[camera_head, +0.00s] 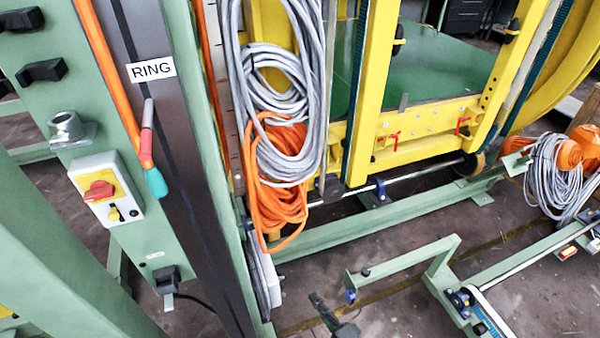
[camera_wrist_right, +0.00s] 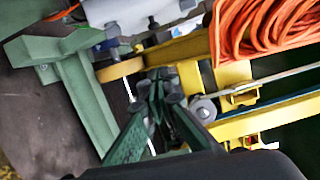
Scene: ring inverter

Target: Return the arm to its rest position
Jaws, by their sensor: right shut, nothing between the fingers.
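My right gripper (camera_head: 322,310) shows small and dark at the bottom middle of the head view, with only its front end in the picture. In the right wrist view its fingers (camera_wrist_right: 160,82) come together at their tips, shut with nothing between them. It hangs in front of the green machine frame (camera_head: 355,226), apart from the coiled cables. My left gripper is not in view.
Grey cable coils (camera_head: 283,90) and orange cable coils (camera_head: 276,185) hang beside the yellow frame (camera_head: 430,135). A low green bracket (camera_head: 405,262) stands right of my gripper.

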